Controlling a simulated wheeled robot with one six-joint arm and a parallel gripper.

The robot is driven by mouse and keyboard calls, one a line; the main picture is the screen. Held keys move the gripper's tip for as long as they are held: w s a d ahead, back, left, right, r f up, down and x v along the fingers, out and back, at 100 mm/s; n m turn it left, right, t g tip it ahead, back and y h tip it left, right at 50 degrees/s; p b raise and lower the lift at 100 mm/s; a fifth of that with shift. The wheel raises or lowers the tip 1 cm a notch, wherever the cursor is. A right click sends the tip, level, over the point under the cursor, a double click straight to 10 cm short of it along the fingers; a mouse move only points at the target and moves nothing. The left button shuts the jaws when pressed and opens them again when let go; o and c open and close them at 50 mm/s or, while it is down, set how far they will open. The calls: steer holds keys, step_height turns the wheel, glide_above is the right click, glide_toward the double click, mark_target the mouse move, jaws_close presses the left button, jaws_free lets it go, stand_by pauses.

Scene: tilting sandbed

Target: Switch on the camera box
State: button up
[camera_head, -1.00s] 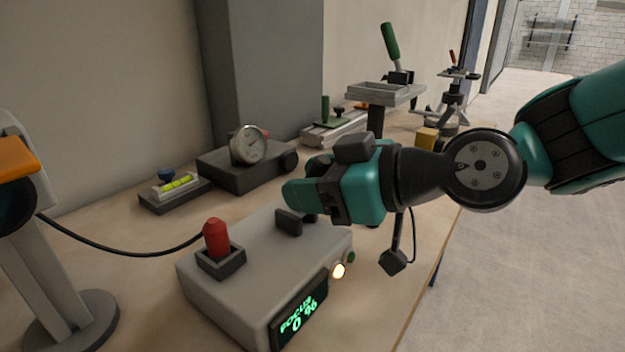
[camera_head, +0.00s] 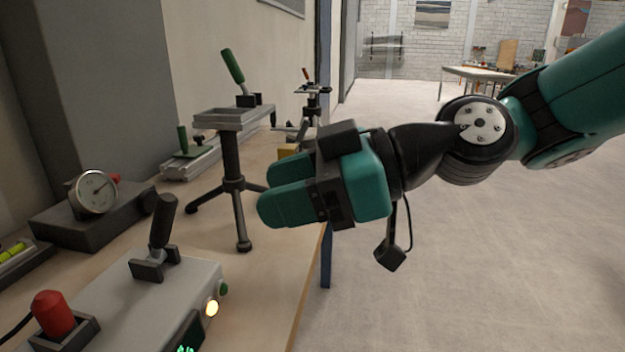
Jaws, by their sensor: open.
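The camera box (camera_head: 128,308) is a pale grey case at the lower left, partly cut off by the frame's bottom edge. On its top are a black lever (camera_head: 162,222), standing nearly upright in a dark bracket, and a red knob (camera_head: 53,313) in a dark square holder. Its front has a glowing yellowish lamp (camera_head: 212,307), a green button (camera_head: 224,289) and a dark display (camera_head: 187,340) with green characters, mostly out of frame. My gripper (camera_head: 272,190) is open and empty, to the right of the lever and apart from the box.
A grey tray on a black tripod (camera_head: 232,160) stands behind my gripper. A dial gauge (camera_head: 94,192) on a dark block and a level (camera_head: 14,253) are at the left. The bench edge runs under my gripper, with open floor to the right.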

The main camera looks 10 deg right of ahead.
steer(key=shift+v, duration=1.45)
steer(key=s+d+f+m+g+h, duration=0.3)
steer(key=s+d+f+m+h, duration=0.6)
steer(key=f, duration=0.3)
step_height(320, 180, up, 24)
steer(key=h+p, duration=0.1)
steer(key=p, duration=2.2)
steer(key=shift+a+f, duration=0.25)
steer(key=shift+a, duration=0.05)
